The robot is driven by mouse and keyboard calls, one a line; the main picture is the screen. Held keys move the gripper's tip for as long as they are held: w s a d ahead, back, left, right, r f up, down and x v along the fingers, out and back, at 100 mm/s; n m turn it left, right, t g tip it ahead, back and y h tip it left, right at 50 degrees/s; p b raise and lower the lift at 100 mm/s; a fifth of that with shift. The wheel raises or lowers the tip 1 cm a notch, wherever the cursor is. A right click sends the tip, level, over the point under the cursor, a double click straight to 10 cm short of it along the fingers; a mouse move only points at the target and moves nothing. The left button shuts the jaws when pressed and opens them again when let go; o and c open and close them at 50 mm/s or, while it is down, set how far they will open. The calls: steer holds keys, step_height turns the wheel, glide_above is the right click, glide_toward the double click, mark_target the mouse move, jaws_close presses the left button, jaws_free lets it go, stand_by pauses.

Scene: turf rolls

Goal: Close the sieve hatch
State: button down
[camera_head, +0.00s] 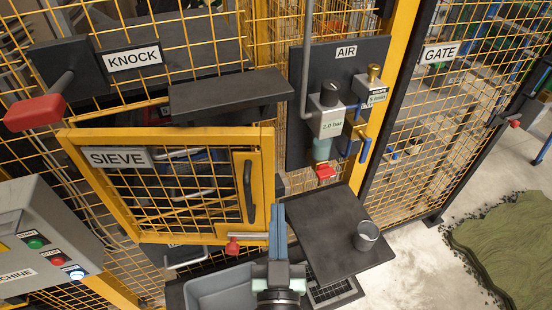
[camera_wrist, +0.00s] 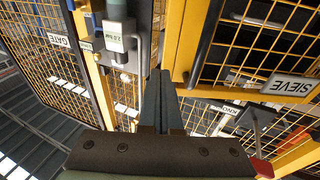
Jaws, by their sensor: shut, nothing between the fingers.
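The sieve hatch (camera_head: 263,165) is a yellow-framed mesh door labelled SIEVE, at centre left in the head view. It has a dark upright handle (camera_head: 249,190) near its right side and a red-ended latch (camera_head: 233,243) at its lower right. How far it stands from its frame is hard to tell. My gripper (camera_head: 278,208) is shut and empty, pointing up just right of the hatch's lower right edge; I cannot tell whether it touches. In the wrist view my gripper's fingers (camera_wrist: 158,78) are together, and the hatch's label (camera_wrist: 290,87) shows at the right.
A dark shelf (camera_head: 310,225) with a metal cup (camera_head: 366,236) stands right of my gripper. A grey bin (camera_head: 215,290) lies below the hatch. The AIR panel (camera_head: 330,60) is behind right, the KNOCK lever's red grip (camera_head: 35,113) at upper left, and a control box (camera_head: 35,225) at lower left.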

steer(key=g+p, duration=0.2)
glide_toward(272, 192)
steer(key=shift+y, duration=0.4)
steer(key=w+p, duration=0.1)
steer(key=w, duration=0.3)
steer(key=w+p, duration=0.1)
steer(key=w, duration=0.3)
steer(key=shift+w+d+f+p, duration=0.1)
steer(key=shift+w+f+p, duration=0.05)
steer(key=shift+w+p, duration=0.2)
